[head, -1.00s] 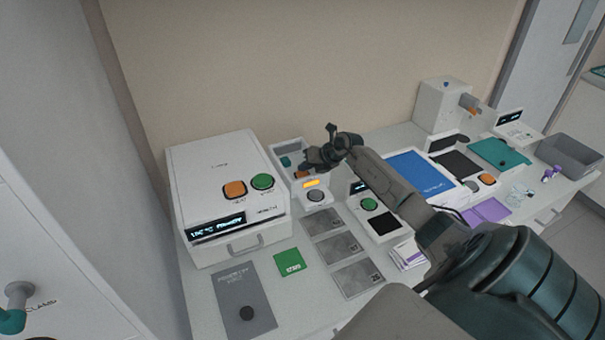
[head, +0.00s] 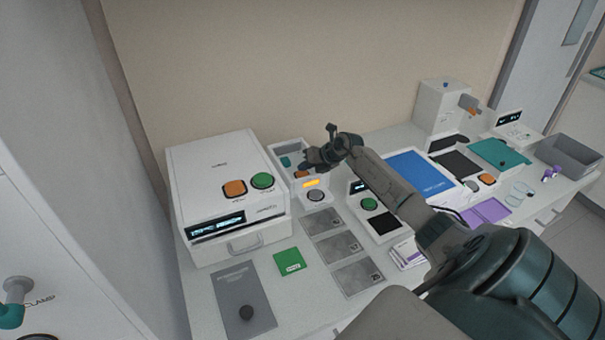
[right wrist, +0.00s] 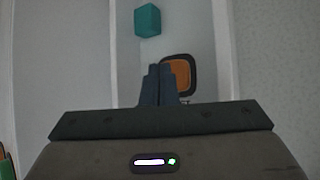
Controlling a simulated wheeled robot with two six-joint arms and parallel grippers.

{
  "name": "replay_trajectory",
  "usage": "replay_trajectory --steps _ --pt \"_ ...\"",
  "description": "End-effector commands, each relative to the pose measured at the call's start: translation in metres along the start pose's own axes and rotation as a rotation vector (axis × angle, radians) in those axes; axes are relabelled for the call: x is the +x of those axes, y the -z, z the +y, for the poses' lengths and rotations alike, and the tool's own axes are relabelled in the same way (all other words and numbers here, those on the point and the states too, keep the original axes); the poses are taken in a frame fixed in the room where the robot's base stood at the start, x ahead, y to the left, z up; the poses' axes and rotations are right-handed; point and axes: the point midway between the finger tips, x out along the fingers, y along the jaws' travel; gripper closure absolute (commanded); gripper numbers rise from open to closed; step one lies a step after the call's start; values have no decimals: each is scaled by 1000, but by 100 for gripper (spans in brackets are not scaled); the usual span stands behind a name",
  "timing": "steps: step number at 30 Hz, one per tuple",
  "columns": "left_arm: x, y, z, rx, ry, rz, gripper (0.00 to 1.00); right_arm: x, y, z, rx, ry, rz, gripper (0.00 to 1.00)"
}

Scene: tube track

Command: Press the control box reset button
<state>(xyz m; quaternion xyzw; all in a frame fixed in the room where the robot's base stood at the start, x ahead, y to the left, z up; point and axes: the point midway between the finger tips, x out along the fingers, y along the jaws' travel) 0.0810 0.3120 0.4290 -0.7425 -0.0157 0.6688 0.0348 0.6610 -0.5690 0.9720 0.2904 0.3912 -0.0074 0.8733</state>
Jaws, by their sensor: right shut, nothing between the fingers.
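A narrow white box (head: 277,149) stands right of the large white machine, with an amber display (head: 311,184) and a grey round button (head: 316,195) at its front. An orange button (head: 301,174) in it is partly hidden by my right gripper (head: 308,162). In the right wrist view the orange square button (right wrist: 179,73) has a black frame and a teal block (right wrist: 147,20) lies beyond it. My right gripper's fingers (right wrist: 159,72) are shut and empty, overlapping the button's left part. I cannot tell whether they touch it. No reset label is readable. My left gripper is not in view.
The large white machine (head: 215,170) with orange and green buttons stands left. Grey plates (head: 340,248), a green card (head: 289,262) and a dark grey mat (head: 240,290) lie in front. A blue panel (head: 419,174) and teal mat (head: 500,152) lie right, under or beyond my arm.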

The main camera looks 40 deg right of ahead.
Motion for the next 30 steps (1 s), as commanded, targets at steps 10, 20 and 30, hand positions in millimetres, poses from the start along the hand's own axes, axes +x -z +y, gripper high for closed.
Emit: replay_trajectory --steps 10,20,30 --pt "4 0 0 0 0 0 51 10 18 -8 24 1 28 100" --pt "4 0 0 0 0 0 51 10 18 -8 24 1 28 100" --pt "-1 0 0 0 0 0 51 6 14 -3 24 1 28 100"
